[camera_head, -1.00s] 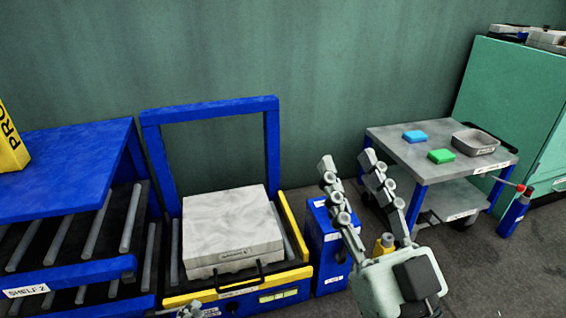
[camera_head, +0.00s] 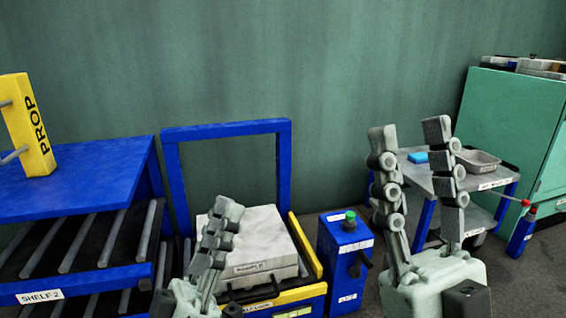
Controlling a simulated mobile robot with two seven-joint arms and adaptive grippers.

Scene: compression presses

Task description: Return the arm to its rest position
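My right gripper (camera_head: 410,136) points up at the right of the head view. Its two fingers stand apart with nothing between them. It partly covers the grey cart. My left gripper (camera_head: 226,208) is at the lower middle, in front of the pale block on the press. Its fingers point up and overlap in this view, so the gap between them cannot be judged. I see no object held in it.
A pale block (camera_head: 262,236) sits on the press, inside its blue frame (camera_head: 226,129). A blue control box (camera_head: 345,262) stands beside it. The blue shelf (camera_head: 80,180) with a yellow prop (camera_head: 28,125) is left. The cart (camera_head: 500,180) carries a blue block (camera_head: 418,157) and grey tray (camera_head: 478,160).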

